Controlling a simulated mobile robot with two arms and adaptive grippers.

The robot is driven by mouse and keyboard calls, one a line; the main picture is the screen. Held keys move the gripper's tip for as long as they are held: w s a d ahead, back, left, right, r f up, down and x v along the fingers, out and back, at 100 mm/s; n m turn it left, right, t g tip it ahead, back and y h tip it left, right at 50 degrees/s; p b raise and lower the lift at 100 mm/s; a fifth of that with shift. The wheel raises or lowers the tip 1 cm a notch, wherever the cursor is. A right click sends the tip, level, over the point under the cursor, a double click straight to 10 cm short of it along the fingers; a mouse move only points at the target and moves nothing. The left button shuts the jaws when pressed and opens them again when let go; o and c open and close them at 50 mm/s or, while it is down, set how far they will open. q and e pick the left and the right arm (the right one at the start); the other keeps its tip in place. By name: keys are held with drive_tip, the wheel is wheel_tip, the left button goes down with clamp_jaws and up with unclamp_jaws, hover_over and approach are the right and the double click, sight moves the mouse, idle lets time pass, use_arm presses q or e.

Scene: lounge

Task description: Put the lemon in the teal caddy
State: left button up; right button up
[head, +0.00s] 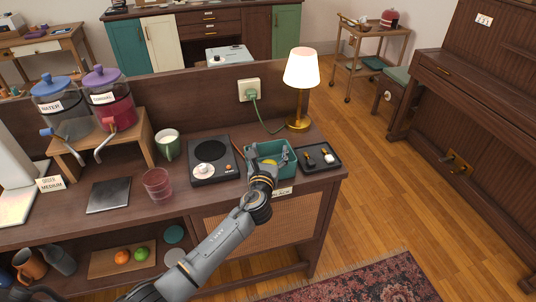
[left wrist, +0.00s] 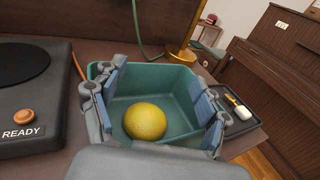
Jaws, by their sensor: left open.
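The teal caddy (head: 256,149) stands on the dark wooden counter, between a black hot plate and a small black tray. The yellow lemon (left wrist: 145,121) shows in the left wrist view inside the caddy (left wrist: 160,78), low down between my open fingers. My right gripper is not in view.
The hot plate (head: 211,154) sits left of the caddy, the black tray (head: 318,158) right of it. A lit lamp (head: 300,75) with a green cord stands behind. A pink glass (head: 157,184) and green mug (head: 168,145) stand farther left.

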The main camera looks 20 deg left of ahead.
use_arm(q)
drive_tip(key=shift+d+r+p, duration=0.1)
drive_tip(key=shift+r+p, duration=0.2)
drive_tip(key=shift+r, duration=0.05)
drive_tip(key=shift+s, duration=0.3)
drive_tip(key=s+d+r, duration=0.1)
drive_tip(key=s+d, duration=0.1)
drive_tip(key=s, duration=0.9)
drive_tip(key=shift+s+r, duration=0.1)
